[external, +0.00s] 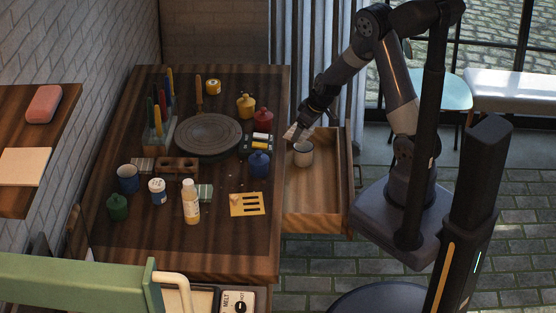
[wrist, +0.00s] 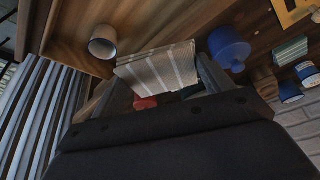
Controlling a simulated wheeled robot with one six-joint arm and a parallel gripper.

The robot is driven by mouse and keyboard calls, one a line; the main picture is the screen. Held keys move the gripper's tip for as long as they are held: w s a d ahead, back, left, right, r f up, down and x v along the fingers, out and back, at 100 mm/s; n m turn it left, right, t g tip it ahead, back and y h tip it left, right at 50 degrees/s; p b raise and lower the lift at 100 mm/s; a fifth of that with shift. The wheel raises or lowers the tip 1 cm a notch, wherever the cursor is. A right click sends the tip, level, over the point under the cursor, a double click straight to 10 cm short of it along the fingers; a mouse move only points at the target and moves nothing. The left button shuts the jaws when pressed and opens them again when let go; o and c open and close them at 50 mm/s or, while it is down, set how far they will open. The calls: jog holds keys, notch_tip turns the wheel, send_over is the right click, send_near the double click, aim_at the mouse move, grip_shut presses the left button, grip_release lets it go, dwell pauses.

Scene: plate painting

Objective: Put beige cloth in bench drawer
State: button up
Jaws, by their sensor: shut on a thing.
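The beige cloth (external: 295,133) is folded and has pale stripes; in the wrist view the cloth (wrist: 158,67) lies across the fingertips. My gripper (external: 303,126) is shut on it, and its dark fingers (wrist: 165,82) show on both sides of the cloth in the wrist view. The bench drawer (external: 312,207) is pulled open at the right side of the bench. My gripper and the cloth are above the drawer's far part, close to the bench edge. The cloth's exact height above the drawer cannot be told.
A grey-white cup (external: 303,156) stands in the drawer's far part, just below the cloth, and shows in the wrist view (wrist: 103,42). The drawer's near part is bare. A blue jar (external: 259,165), a red jar (external: 263,120) and a yellow slotted card (external: 246,205) sit near the bench edge.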

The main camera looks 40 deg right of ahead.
notch_tip(320, 180, down, 5)
jog(key=s+d+n+y+b, duration=0.1)
jog(key=s+d+n+b, duration=0.15)
jog(key=b, duration=0.45)
jog(key=n+g+y+b, duration=0.2)
jog(key=n+g+b, duration=0.2)
jog(key=n+b, duration=1.15)
send_over(312, 206)
jog(key=d+b, duration=0.2)
jog(key=b, duration=0.2)
notch_tip(312, 206, down, 10)
jog(key=m, duration=0.3)
jog(key=f, duration=0.3)
jog(key=f+b, duration=0.1)
jog(key=f, duration=0.2)
jog(key=f+b, duration=0.1)
jog(key=f, duration=0.2)
jog(key=shift+a+f, duration=0.3)
jog(key=shift+f, duration=0.05)
jog(key=shift+f, duration=0.1)
jog(key=shift+f, duration=0.15)
jog(key=o, duration=1)
jog(key=shift+o, duration=0.2)
